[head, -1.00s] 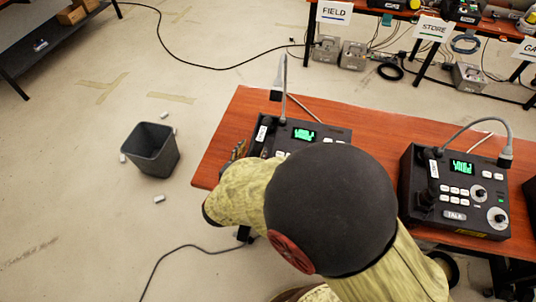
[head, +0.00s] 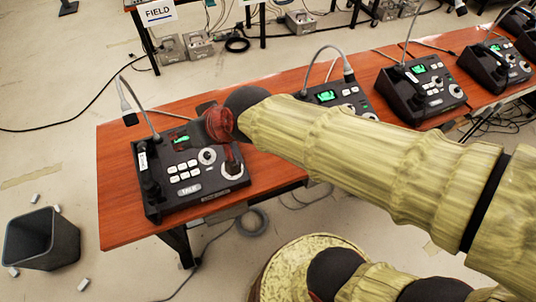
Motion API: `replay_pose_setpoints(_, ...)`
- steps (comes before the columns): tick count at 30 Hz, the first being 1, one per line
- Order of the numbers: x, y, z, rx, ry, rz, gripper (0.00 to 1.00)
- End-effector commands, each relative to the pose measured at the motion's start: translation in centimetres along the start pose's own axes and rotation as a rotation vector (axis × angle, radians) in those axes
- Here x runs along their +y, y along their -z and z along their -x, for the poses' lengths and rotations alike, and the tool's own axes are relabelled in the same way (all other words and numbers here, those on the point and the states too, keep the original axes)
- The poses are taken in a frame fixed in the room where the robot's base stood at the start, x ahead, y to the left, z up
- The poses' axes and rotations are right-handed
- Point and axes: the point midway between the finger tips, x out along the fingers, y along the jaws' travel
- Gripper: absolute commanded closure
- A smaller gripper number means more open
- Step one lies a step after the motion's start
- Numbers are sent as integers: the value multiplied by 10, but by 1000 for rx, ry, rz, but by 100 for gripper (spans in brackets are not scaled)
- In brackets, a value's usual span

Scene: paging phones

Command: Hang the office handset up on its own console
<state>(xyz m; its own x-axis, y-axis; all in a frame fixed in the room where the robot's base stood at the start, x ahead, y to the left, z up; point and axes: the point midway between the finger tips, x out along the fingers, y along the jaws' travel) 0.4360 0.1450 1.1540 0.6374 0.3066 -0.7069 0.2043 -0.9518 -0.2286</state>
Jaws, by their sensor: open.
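The nearest console (head: 212,193) is a black sloped box at the left end of the table, with a lit green screen, white keys, dials and a gooseneck microphone. A dark handset-like shape (head: 151,186) runs along its left side beside a white label; I cannot read the label or tell whether the shape is seated. My arm reaches in from the right. My gripper (head: 231,158) is over this console's right part, open, mostly hidden by my wrist, with nothing visible held. Which console is the office one cannot be read.
Several similar consoles, one of them here (head: 421,88), stand along the red-brown table (head: 118,205) to the right. A dark bin (head: 42,240) stands on the floor at left. A back table with a FIELD sign (head: 158,12) and grey boxes is behind. Cables lie on the floor.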

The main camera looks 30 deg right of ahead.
Motion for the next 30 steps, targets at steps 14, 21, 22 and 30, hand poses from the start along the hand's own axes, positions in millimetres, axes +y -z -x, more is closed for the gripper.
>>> replay_pose_setpoints(14,113,-110,129,-242,-314,-39,55)
replay_pose_setpoints(21,112,-109,128,-242,-312,-37,55)
replay_pose_setpoints(22,112,-109,128,-242,-312,-37,55)
replay_pose_setpoints(30,112,-108,128,-241,-311,-37,55)
